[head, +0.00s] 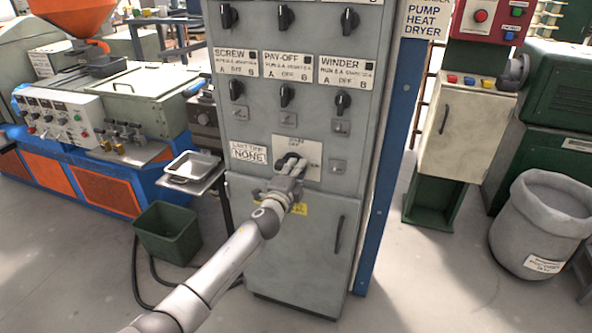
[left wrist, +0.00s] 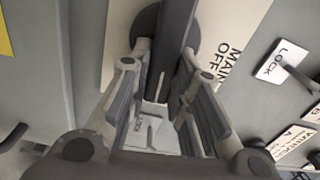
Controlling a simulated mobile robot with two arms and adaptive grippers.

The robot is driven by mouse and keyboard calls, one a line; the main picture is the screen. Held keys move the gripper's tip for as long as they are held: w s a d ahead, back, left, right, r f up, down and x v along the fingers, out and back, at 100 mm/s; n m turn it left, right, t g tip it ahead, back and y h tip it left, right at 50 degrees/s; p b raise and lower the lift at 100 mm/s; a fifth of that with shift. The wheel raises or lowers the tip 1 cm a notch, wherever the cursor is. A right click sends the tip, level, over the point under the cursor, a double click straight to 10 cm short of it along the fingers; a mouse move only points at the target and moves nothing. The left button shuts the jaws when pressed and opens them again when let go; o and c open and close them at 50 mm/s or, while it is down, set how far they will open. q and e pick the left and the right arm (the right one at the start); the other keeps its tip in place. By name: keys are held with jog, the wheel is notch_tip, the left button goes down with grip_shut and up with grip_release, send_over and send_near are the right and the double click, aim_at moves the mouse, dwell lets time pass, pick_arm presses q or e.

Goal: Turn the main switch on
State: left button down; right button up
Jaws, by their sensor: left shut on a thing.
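The main switch (head: 291,157) is a dark rotary handle on a pale plate (head: 313,151), low on the front of the grey control cabinet. In the left wrist view the dark handle bar (left wrist: 174,38) runs between my finger pads, and the plate beside it reads "MAIN" and "OFF" (left wrist: 224,65). My left gripper (head: 291,168) is shut on this handle, with one finger on each side. In the head view the fingers cover much of the handle, so its exact angle is hard to tell. My right gripper is not in view.
Smaller rotary switches (head: 286,95) marked screw, pay-off and winder sit above. A lower cabinet door (head: 295,235) is below. An orange and blue machine (head: 95,165) with a green bin (head: 167,234) stands left. A grey bin (head: 540,230) stands right. The floor in front is clear.

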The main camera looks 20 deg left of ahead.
pick_arm(q)
jog(key=shift+f+m, duration=0.25)
jog(key=shift+m, duration=0.35)
jog(key=c, duration=1.3)
grip_release()
jog(key=shift+r, duration=0.1)
jog(key=shift+s, duration=0.15)
jog(key=s, duration=1.1)
jog(key=shift+s, duration=0.4)
